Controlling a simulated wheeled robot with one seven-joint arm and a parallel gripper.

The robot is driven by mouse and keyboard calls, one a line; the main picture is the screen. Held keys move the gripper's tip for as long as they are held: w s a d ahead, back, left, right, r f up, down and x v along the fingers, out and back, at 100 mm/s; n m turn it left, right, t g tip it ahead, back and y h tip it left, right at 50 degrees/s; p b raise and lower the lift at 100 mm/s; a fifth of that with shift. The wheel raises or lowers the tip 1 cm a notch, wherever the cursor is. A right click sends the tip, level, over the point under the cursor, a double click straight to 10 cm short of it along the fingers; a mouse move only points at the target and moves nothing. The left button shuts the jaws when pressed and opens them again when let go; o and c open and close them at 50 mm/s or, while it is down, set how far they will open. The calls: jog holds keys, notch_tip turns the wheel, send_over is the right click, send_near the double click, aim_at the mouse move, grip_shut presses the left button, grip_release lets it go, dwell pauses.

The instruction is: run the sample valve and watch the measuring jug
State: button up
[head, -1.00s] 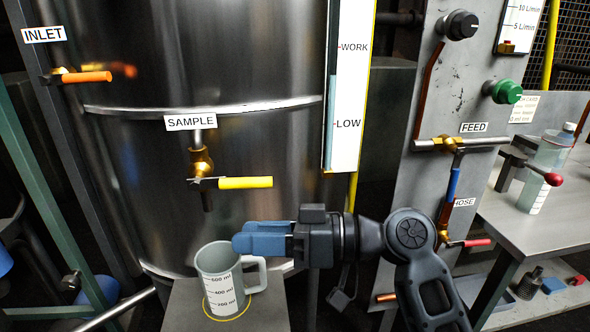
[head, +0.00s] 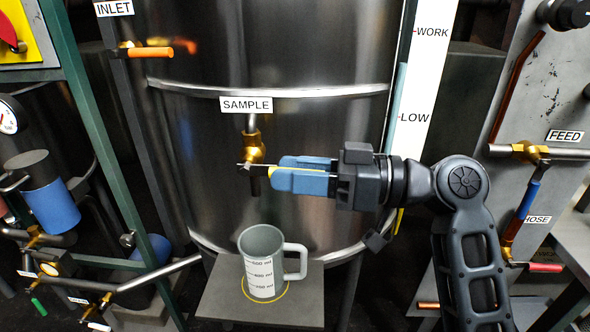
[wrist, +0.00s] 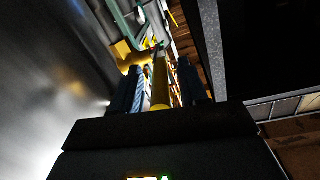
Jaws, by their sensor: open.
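The sample valve (head: 253,150) hangs under the SAMPLE label on the steel tank. Its yellow lever points right, across the vertical outlet. My gripper (head: 280,172) is open, with its blue fingers on either side of the lever and hiding much of it. The wrist view shows the yellow lever (wrist: 160,85) running between the two fingers; contact cannot be told. The measuring jug (head: 262,272) stands upright below the outlet, handle to the right, marks facing me. No stream shows from the outlet, and no liquid level can be made out in the jug.
The jug stands on a grey shelf (head: 215,300), inside a yellow ring. An orange inlet lever (head: 150,52) is at upper left. The tank's level gauge (head: 415,110) rises behind my arm. A FEED valve and panel (head: 540,90) are at right.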

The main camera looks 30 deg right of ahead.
jog(key=shift+w+a, duration=0.15)
jog(key=shift+c, duration=0.2)
grip_shut()
dwell(0.4)
